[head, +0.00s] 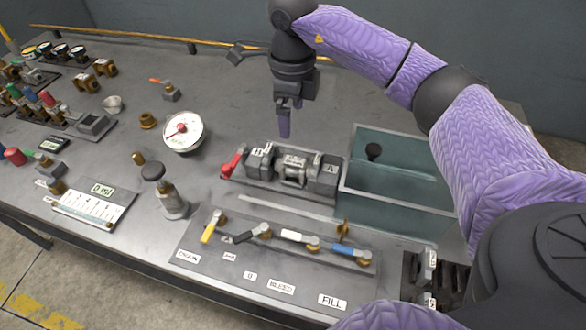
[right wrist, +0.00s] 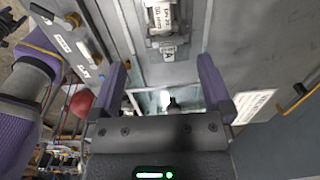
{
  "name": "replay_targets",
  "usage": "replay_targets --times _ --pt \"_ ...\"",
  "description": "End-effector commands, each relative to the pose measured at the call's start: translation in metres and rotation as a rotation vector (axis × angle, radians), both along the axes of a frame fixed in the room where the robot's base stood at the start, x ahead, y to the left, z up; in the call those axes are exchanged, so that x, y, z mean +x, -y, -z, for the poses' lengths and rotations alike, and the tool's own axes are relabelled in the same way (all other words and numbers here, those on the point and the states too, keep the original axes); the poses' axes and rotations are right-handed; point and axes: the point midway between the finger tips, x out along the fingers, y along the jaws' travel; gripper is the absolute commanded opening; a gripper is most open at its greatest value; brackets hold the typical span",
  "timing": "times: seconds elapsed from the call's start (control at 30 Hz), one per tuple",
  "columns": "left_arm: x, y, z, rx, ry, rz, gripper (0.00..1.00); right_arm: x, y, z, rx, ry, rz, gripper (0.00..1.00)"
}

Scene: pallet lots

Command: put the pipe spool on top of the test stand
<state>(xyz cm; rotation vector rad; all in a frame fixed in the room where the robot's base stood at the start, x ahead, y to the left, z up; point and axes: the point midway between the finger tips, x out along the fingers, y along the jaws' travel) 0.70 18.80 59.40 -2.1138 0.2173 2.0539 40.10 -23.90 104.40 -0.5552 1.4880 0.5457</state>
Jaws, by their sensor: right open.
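The pipe spool (head: 293,168) is a short grey metallic piece with a white label. It lies between the grey end blocks of the test stand (head: 250,185), which has a red lever at its left end. In the right wrist view the labelled spool (right wrist: 165,16) shows at the top, above a block marked A. My right gripper (head: 285,122) hangs above and behind the stand, pointing down, apart from the spool. In the right wrist view its two purple fingers (right wrist: 163,88) are spread with nothing between them. My left gripper is not in view.
A teal open tank (head: 398,203) with a black knob stands right of the stand. A valve panel (head: 225,262) lies in front. A round gauge (head: 183,131) and a capped bottle-shaped fitting (head: 168,195) stand left. Clear tabletop lies behind the stand.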

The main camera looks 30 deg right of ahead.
Motion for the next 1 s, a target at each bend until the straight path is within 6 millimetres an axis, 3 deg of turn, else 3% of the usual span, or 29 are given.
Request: replay_targets --times 0.03,0.17,0.37,0.8,1.0 --pt "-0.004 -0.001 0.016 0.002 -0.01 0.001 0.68 0.001 0.0 0.018 0.0 -0.006 0.0 1.0" --pt "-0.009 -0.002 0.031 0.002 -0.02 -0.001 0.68 0.001 0.0 0.037 0.001 -0.013 0.0 1.0" --pt "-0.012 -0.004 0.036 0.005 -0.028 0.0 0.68 0.001 0.0 0.054 0.0 -0.016 0.0 1.0" --pt "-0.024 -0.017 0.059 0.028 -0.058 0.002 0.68 -0.002 0.005 0.134 0.001 -0.014 0.0 1.0" --pt "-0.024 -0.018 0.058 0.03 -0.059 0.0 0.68 -0.002 0.005 0.135 0.0 -0.012 0.0 1.0"
